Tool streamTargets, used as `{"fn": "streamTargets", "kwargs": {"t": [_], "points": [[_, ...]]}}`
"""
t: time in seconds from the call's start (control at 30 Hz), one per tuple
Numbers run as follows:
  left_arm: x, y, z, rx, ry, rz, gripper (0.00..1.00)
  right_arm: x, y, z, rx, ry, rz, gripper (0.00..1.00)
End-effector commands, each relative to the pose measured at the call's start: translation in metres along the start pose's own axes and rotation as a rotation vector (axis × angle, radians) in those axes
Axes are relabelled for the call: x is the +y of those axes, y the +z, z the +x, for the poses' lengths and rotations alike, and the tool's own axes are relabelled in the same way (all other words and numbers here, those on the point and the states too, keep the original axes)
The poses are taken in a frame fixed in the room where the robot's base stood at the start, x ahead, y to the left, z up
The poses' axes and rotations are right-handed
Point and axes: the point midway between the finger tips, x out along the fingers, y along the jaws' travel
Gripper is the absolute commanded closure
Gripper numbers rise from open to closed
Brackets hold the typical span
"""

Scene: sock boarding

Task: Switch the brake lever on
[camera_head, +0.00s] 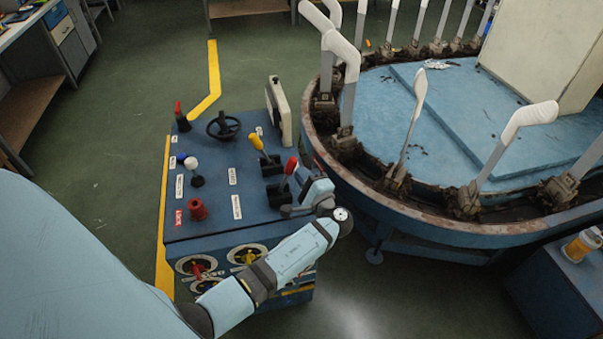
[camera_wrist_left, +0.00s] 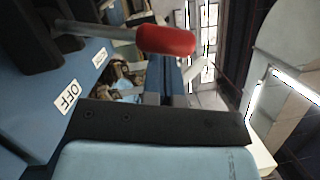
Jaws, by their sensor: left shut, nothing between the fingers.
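A red-handled lever (camera_head: 290,167) stands on the right side of the blue control panel (camera_head: 215,215). A yellow-handled lever (camera_head: 258,144) stands just behind it. The labels are too small to read in the head view, so I cannot tell which lever is the brake. My left gripper (camera_head: 288,210) is shut and empty, low beside the red-handled lever on its near side. In the left wrist view the red handle (camera_wrist_left: 166,38) lies close by, and a label reading OFF (camera_wrist_left: 68,98) shows on the panel. My right gripper is not in view.
The panel also carries a black handwheel (camera_head: 223,126), a white-knobbed lever (camera_head: 193,168), a red knob (camera_head: 197,209) and a small red lever (camera_head: 180,112). The round machine (camera_head: 450,225) with upright sock forms stands close on the right. Floor is clear behind the panel.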

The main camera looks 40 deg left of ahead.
Motion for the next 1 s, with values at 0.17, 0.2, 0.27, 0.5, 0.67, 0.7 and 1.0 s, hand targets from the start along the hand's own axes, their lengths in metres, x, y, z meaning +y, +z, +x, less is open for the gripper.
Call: {"fn": "streamTargets", "kwargs": {"t": [0.17, 0.2, 0.27, 0.5, 0.67, 0.7, 1.0], "points": [[0.000, 0.000, 0.000, 0.000, 0.000, 0.000, 1.00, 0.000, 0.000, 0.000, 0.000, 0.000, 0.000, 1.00], [0.000, 0.000, 0.000, 0.000, 0.000, 0.000, 1.00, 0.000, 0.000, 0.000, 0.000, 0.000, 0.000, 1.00], [0.000, 0.000, 0.000, 0.000, 0.000, 0.000, 1.00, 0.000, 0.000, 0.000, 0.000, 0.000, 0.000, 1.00], [0.000, 0.004, 0.001, -0.001, 0.012, -0.033, 1.00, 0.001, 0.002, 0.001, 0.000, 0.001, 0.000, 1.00], [-0.001, 0.007, 0.002, -0.001, 0.019, -0.059, 1.00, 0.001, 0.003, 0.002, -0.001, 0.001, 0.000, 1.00], [-0.001, 0.007, 0.002, -0.001, 0.021, -0.064, 1.00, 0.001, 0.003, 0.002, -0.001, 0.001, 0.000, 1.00], [-0.002, 0.014, 0.005, -0.002, 0.039, -0.120, 1.00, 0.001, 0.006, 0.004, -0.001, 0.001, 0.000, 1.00]]}}
